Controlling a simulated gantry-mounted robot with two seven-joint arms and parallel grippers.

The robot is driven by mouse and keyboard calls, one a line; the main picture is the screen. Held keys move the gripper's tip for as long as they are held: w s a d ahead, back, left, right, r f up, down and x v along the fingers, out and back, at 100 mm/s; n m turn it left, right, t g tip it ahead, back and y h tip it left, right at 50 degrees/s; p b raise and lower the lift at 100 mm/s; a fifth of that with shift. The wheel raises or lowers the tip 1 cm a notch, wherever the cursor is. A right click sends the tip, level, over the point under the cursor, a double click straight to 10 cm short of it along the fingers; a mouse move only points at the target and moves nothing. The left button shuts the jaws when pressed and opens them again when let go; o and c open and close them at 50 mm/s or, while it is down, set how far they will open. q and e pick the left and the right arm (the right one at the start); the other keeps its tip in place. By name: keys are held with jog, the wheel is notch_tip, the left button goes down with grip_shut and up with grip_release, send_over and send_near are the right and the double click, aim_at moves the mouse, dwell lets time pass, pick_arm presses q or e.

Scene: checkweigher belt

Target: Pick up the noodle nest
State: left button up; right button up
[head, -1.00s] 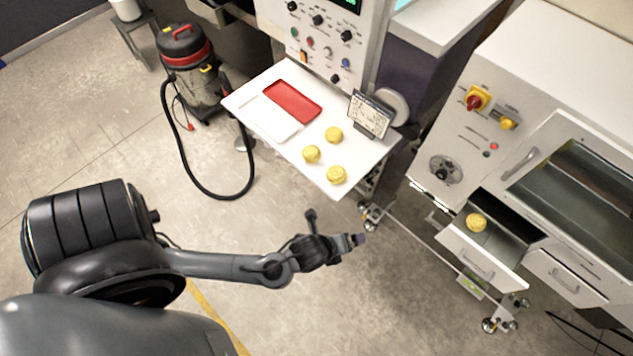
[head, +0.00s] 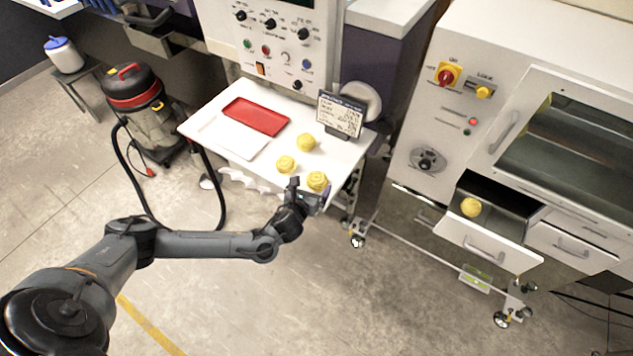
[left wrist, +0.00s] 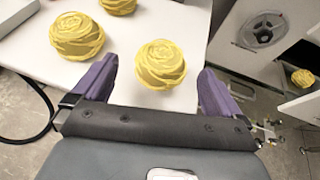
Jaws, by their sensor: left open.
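Three yellow noodle nests lie on the white table (head: 335,158) in the head view: a back one (head: 306,142), a left one (head: 286,164) and a front one (head: 317,181) near the front corner. A fourth nest (head: 471,207) sits in an open drawer (head: 487,248). My left gripper (head: 311,191) is at the table's front corner, by the front nest. In the left wrist view its purple fingers (left wrist: 160,75) are open, with the front nest (left wrist: 160,63) showing in the gap between them. Neither finger visibly touches it. My right gripper is not in view.
A red tray (head: 255,115) and a white tray (head: 232,137) lie on the table's left part. A small display (head: 340,115) stands at its back right. The control panel rises behind. A machine cabinet (head: 440,130) stands to the right, a vacuum cleaner (head: 140,95) to the left.

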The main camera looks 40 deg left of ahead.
aim_at(318, 183)
pick_arm(q)
jog(key=shift+x, duration=3.05)
jog(key=shift+d+f, duration=0.1)
jog(key=shift+f, duration=0.05)
jog(key=c, duration=1)
jog(key=shift+o, duration=0.2)
